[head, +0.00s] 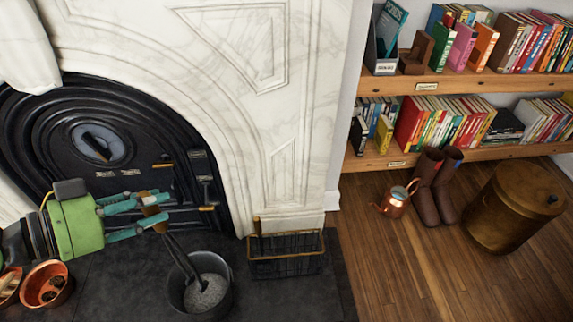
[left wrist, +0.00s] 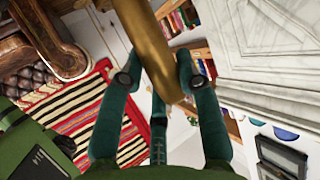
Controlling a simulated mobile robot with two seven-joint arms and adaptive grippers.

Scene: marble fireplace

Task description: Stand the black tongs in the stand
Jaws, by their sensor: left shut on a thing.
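The black tongs (head: 178,252) are tilted, with two dark legs running down from my left gripper (head: 152,205) at the left of the head view. My left gripper is shut on their brass-coloured handle, which shows large between the teal fingers in the left wrist view (left wrist: 155,45). The lower ends of the tongs reach into the mouth of a dark round bucket (head: 225,296) with grey granular filling. I cannot tell whether they touch the filling. A black wire basket (head: 286,262) with a brass rim stands to the right; which container is the stand is unclear. My right gripper is not in view.
The black fireplace (head: 130,150) and white marble surround (head: 270,130) rise behind. Copper pots (head: 45,285) stand at the lower left. A copper can (head: 393,203), brown boots (head: 436,188) and a brass bin (head: 512,208) are at right. The dark hearth before the basket is clear.

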